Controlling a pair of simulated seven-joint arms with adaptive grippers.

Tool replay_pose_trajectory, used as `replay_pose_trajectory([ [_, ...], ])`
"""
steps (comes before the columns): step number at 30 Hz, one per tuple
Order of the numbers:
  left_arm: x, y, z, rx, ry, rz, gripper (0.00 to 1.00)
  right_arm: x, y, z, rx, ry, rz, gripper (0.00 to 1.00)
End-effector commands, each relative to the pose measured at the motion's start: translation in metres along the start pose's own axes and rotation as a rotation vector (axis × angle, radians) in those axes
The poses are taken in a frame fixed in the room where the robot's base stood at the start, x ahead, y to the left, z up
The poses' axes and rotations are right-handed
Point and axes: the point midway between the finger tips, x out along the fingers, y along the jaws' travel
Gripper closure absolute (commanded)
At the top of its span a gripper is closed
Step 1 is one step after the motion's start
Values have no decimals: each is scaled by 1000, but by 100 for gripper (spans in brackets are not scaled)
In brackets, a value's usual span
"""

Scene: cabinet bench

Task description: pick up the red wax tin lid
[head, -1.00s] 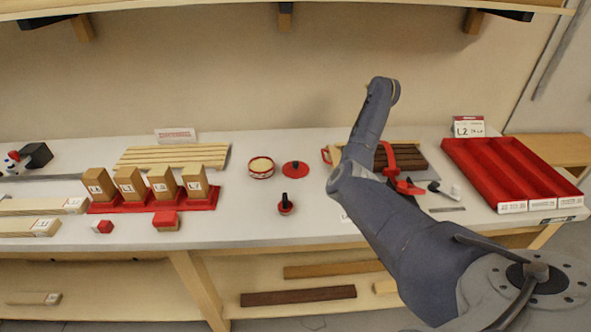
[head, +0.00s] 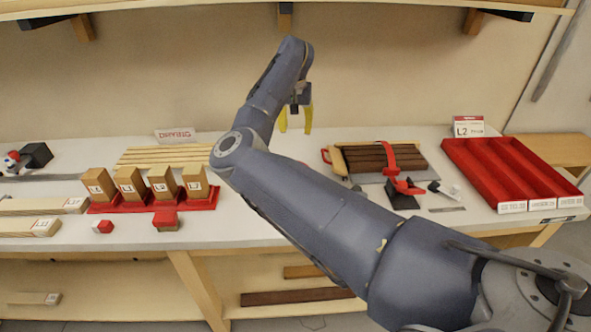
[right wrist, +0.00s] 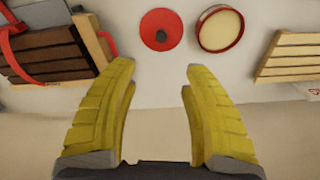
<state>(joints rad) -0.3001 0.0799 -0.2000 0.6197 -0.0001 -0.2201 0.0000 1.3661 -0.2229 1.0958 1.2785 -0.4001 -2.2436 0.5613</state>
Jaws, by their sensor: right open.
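The red wax tin lid (right wrist: 160,29) is a flat red disc with a dark knob. It lies on the bench at the top middle of the right wrist view, beside the open tin (right wrist: 220,29) of pale wax. My right gripper (right wrist: 158,69) is open and empty, its yellow fingers spread below the lid in that view and apart from it. In the head view the right gripper (head: 296,131) hangs above the back of the bench, and my right arm hides the lid and the tin. My left gripper is not in view.
Dark wood strips with a red clamp (head: 391,160) lie right of the gripper. Pale slats (head: 165,157) and a red rack (head: 100,207) with several wooden blocks stand to the left. A red divided tray (head: 512,172) is at the far right.

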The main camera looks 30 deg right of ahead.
Motion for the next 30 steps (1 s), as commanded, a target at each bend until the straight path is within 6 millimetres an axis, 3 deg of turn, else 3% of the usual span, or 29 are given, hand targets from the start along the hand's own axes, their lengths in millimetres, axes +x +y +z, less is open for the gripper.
replay_pose_trajectory([
  [18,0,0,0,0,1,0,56,98,0,3,-6,-6,4,51],
  [30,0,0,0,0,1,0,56,121,0,2,-4,-5,2,51],
])
